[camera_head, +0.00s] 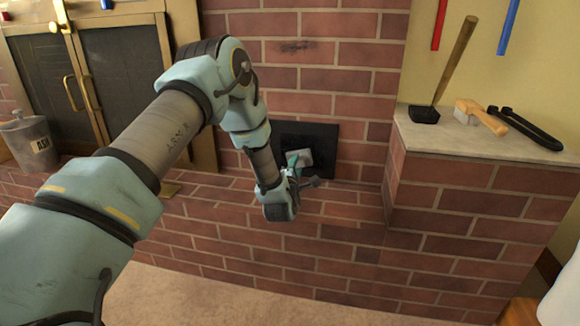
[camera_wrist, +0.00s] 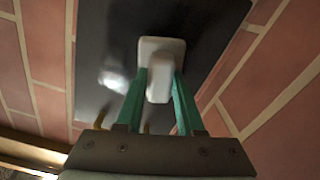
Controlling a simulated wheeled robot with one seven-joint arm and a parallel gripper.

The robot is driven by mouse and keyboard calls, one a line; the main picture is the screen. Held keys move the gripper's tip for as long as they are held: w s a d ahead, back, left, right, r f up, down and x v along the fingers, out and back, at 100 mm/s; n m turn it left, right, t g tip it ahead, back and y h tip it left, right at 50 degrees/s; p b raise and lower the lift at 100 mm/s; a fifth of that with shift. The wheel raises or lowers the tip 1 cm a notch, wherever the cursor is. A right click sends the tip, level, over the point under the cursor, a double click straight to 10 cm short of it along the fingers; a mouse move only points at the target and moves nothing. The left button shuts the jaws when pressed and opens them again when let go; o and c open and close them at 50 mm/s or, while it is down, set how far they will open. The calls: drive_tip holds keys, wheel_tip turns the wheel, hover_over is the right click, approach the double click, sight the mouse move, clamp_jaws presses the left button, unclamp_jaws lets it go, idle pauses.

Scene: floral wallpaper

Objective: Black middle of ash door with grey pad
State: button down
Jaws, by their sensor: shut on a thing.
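The ash door (camera_head: 322,132) is a flat black panel in the brick wall, partly hidden behind my arm; it fills the upper middle of the wrist view (camera_wrist: 200,20). The pale grey pad (camera_wrist: 162,50) is between the green fingers of my gripper (camera_wrist: 160,85), which is shut on its raised grip. In the head view the pad (camera_head: 304,158) and my gripper (camera_head: 296,163) are at the door's lower middle. The pad's face is towards the door; I cannot tell whether it touches. A whitish blurred patch (camera_wrist: 114,80) shows on the black beside the pad.
Brass-framed fireplace doors (camera_head: 125,80) and a metal ash bucket (camera_head: 28,138) are at the left. On the stone-topped ledge (camera_head: 440,138) at the right are a shovel (camera_head: 424,114), a brush (camera_head: 482,116) and black tongs (camera_head: 525,128). The floor in front is clear.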

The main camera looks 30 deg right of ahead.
drive_tip(key=shift+s+d+r+b, duration=0.1)
drive_tip(key=shift+s+d+b, duration=0.15)
drive_tip(key=shift+s+d, duration=0.7)
drive_tip(key=shift+s+d+b, duration=0.2)
drive_tip(key=shift+s+d, duration=0.55)
drive_tip(key=shift+d, duration=0.35)
drive_tip(key=shift+s+d+b, duration=0.35)
drive_tip(key=shift+s+d, duration=0.85)
drive_tip(key=shift+s+a+r+p, duration=0.15)
drive_tip(key=shift+r+p, duration=0.55)
drive_tip(key=shift+r, duration=0.4)
drive_tip(key=shift+w+a+f+b, duration=0.1)
drive_tip(key=shift+w+a+b, duration=0.45)
drive_tip(key=shift+w+a, duration=4.9)
drive_tip(key=shift+a+r+p, duration=0.1)
drive_tip(key=shift+r+p, duration=0.7)
drive_tip(key=shift+r, duration=0.4)
drive_tip(key=shift+s+d+f, duration=0.1)
drive_tip(key=shift+s+d, duration=0.9)
drive_tip(key=shift+d, duration=0.05)
drive_tip(key=shift+s+d+b, duration=1.05)
drive_tip(key=shift+s+d, duration=3.25)
drive_tip(key=shift+d, duration=0.25)
